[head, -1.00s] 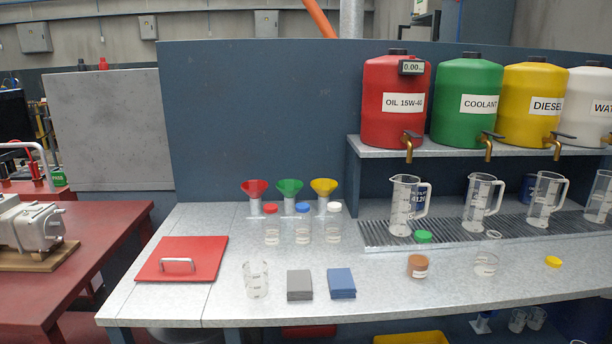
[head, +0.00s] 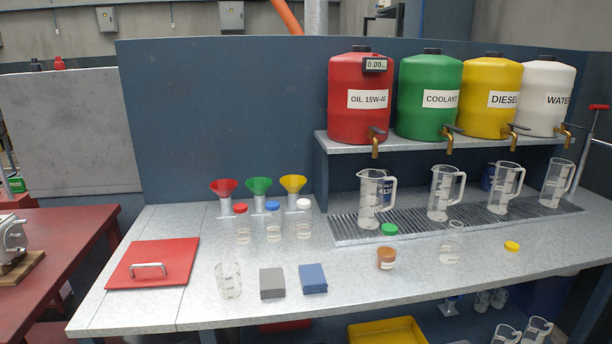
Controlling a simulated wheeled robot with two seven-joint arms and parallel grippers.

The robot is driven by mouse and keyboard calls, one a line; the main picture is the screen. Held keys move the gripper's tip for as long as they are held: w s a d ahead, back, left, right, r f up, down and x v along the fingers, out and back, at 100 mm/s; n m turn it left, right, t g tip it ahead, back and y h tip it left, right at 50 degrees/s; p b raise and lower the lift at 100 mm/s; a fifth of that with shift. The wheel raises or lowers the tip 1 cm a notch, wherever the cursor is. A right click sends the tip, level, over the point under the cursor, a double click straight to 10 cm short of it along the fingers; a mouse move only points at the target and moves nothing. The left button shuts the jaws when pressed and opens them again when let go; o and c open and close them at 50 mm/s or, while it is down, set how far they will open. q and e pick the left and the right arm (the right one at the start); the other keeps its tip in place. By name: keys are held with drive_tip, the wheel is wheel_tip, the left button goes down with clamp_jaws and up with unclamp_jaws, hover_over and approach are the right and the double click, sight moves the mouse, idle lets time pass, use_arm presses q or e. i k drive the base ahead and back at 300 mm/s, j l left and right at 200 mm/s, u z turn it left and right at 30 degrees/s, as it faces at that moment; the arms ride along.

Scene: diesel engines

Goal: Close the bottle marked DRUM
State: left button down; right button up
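No label reading DRUM is legible in the head view. A small brown bottle (head: 386,259) with a pale label stands on the bench, and I see no separate cap on it. Behind it is a green cap (head: 389,229); I cannot tell what is under it. A clear conical vessel (head: 450,246) stands to the right, open at the top. A yellow cap (head: 511,246) lies alone on the bench further right. Neither gripper is in view.
The grey bench (head: 420,280) also holds a red lid-like plate (head: 180,255), a beaker (head: 229,282), grey (head: 272,283) and blue (head: 313,279) pads, and several jugs on a drain grate (head: 405,222). Drums with taps stand on the shelf (head: 345,142). The front right bench is clear.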

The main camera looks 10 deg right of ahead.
sight(453, 238)
drive_tip(key=z, duration=1.4)
drive_tip(key=i+l+u, duration=0.1)
drive_tip(key=u, duration=0.25)
drive_tip(key=i+l+u, duration=0.1)
drive_tip(key=u, duration=0.2)
drive_tip(key=i+l+u, duration=0.1)
drive_tip(key=u, duration=0.25)
drive_tip(key=i+l+u, duration=0.1)
drive_tip(key=l, duration=0.3)
drive_tip(key=i+l+u, duration=0.1)
drive_tip(key=l, duration=0.25)
drive_tip(key=i+l, duration=0.2)
drive_tip(key=l, duration=0.2)
drive_tip(key=i+l+u, duration=0.15)
drive_tip(key=l, duration=0.25)
